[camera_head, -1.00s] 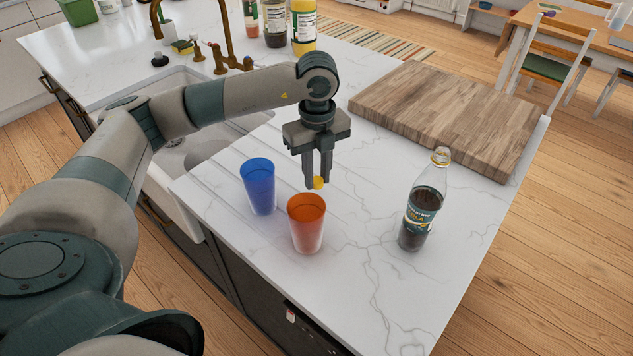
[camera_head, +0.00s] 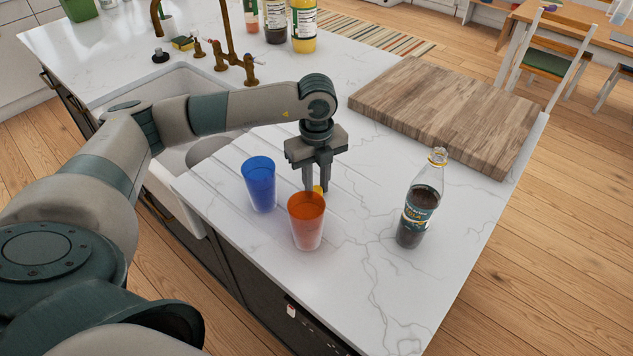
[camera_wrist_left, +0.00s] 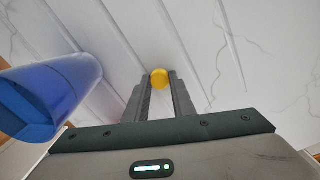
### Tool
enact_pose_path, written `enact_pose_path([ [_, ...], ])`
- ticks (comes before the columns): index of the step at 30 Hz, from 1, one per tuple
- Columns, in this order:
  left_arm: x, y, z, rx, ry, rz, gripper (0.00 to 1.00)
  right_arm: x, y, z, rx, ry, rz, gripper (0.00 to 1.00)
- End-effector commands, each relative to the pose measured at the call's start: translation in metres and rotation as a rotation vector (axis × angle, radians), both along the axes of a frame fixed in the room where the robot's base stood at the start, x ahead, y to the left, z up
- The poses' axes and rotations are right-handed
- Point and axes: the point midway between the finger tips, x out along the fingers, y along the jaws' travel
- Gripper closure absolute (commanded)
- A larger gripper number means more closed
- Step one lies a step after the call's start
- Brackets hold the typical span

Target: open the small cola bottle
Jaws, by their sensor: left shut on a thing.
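The small cola bottle (camera_head: 420,212) stands upright on the white counter, right of the cups. Its neck (camera_head: 438,157) looks pale, with no yellow cap seen on it. My left gripper (camera_head: 317,190) points down behind the orange cup, away from the bottle. It is shut on a small yellow cap (camera_head: 319,190), low over the counter. The wrist view shows the yellow cap (camera_wrist_left: 159,78) between the fingertips (camera_wrist_left: 160,84). Whether the cap touches the counter I cannot tell. My right gripper is not in view.
An orange cup (camera_head: 307,222) stands just in front of my left gripper, and a blue cup (camera_head: 260,184) to its left. A wooden board (camera_head: 445,110) lies behind the bottle. The sink (camera_head: 160,100) is at the left. Counter between orange cup and bottle is clear.

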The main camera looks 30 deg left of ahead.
Motion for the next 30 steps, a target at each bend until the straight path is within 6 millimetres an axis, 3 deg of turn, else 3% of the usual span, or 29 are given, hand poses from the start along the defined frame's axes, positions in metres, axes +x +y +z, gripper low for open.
enact_pose_path([
  [6, 0.000, 0.000, -0.005, 0.000, 0.000, 0.000, 1.00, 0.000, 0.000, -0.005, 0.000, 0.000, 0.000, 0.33],
  [7, 0.000, 0.000, -0.003, 0.000, 0.000, 0.000, 0.70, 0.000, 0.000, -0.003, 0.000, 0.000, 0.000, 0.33],
  [9, 0.000, 0.000, -0.003, 0.000, 0.000, 0.000, 0.59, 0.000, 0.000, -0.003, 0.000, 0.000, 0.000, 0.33],
  [24, 0.001, 0.000, 0.004, 0.000, -0.002, 0.000, 0.59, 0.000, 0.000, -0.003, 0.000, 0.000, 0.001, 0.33],
  [30, 0.001, 0.000, 0.028, 0.000, -0.004, -0.002, 0.59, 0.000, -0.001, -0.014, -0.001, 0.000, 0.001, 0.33],
])
